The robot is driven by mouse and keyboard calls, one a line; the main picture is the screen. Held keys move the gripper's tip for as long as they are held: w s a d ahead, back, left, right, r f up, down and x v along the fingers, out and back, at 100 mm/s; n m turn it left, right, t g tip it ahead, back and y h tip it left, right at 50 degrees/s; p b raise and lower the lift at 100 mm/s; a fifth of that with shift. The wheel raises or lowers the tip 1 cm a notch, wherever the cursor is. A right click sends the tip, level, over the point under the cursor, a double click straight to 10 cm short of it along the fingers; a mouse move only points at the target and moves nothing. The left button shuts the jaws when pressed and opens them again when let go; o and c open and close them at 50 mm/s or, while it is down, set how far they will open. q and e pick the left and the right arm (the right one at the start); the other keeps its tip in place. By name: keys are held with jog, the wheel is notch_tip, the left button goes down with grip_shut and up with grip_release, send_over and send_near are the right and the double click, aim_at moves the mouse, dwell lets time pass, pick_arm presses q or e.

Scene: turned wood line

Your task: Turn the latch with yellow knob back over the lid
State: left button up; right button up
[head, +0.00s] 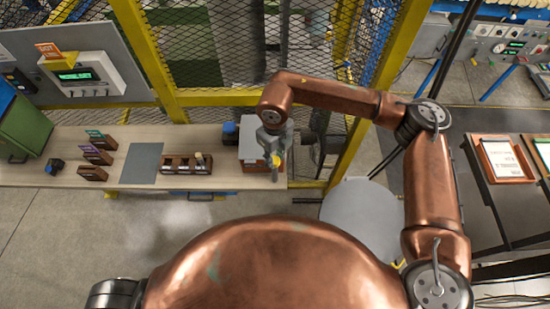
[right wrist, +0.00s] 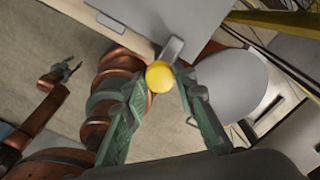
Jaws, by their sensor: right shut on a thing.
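The box (head: 253,167) with a grey lid (head: 254,130) stands at the right end of the wooden bench. The lid also shows at the top of the right wrist view (right wrist: 145,17). A short grey latch (right wrist: 173,47) lies at the lid's edge, with its yellow knob (right wrist: 160,77) out past that edge. My right gripper (head: 276,172) is at the box's front right corner. In the right wrist view its green fingers (right wrist: 161,88) are shut on the yellow knob. My left gripper (right wrist: 71,67) shows small in the right wrist view, with its fingers apart and empty.
On the bench (head: 215,185) are a brown compartment tray (head: 187,166), a grey mat (head: 141,162) and several brown card holders (head: 97,155). A yellow-framed mesh fence (head: 190,97) stands behind. A round grey stool (head: 362,215) is right of the bench.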

aim_at(275, 160)
dwell(0.3)
jog(key=o, duration=1.2)
jog(key=shift+c, duration=0.2)
notch_tip(275, 160, up, 12)
